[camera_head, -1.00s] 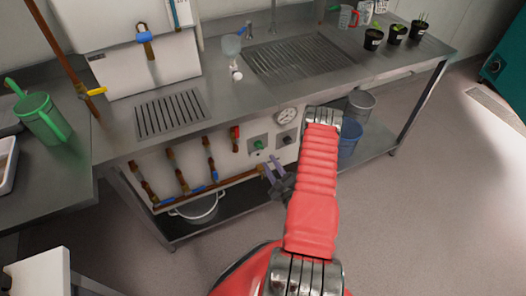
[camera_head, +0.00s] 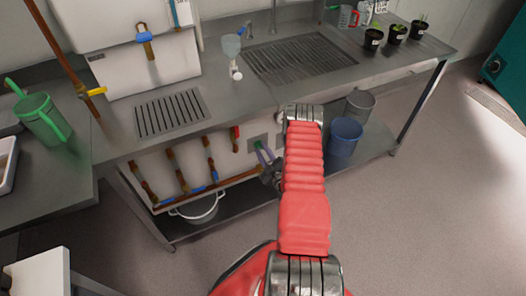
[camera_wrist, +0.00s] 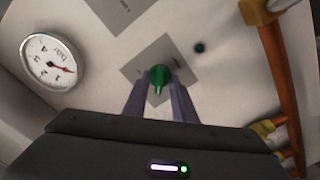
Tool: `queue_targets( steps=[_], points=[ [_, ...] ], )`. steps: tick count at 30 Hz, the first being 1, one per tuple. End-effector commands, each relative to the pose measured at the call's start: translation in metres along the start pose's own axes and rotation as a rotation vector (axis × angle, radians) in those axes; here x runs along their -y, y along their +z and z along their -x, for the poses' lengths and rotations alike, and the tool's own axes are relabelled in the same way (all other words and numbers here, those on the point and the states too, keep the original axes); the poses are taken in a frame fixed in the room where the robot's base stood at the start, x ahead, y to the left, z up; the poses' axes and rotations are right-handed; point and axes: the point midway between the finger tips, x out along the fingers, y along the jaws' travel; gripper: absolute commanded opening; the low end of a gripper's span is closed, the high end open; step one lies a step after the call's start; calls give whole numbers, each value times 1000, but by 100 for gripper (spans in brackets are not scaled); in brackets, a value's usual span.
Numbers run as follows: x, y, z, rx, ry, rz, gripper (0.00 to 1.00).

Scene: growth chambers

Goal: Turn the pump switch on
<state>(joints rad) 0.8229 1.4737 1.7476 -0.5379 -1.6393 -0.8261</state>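The pump switch looks to be a green knob (camera_wrist: 158,76) on a square grey plate (camera_wrist: 135,70) set in the pale panel. In the wrist view the two purple-grey fingers of my gripper (camera_wrist: 158,84) stand on either side of the knob, their tips level with it. The fingers are apart, and I cannot tell whether they touch the knob. In the head view my gripper (camera_head: 264,154) is at the panel under the bench, and a bit of the green knob (camera_head: 257,144) shows at its tips. My red arm hides part of the panel.
A round gauge (camera_wrist: 52,62) is left of the knob in the wrist view. Copper pipes (camera_wrist: 278,70) run at its right; pipes with valves (camera_head: 180,175) show under the steel bench (camera_head: 230,95). A blue bucket (camera_head: 345,136) stands on the lower shelf. The floor at right is clear.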

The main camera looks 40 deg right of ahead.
Motion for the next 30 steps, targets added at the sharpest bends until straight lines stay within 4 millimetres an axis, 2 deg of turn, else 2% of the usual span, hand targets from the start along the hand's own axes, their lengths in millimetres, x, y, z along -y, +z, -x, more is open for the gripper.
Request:
queue_targets(
  steps=[1,10,16,23,30],
  points=[
    [0,0,0,0,0,0,21],
    [0,0,0,0,-1,0,0],
    [-3,4,-1,0,0,1,0],
    [1,-1,-1,-1,-2,-15,0],
    [2,-2,-1,-4,-3,-92,0]
  ],
)
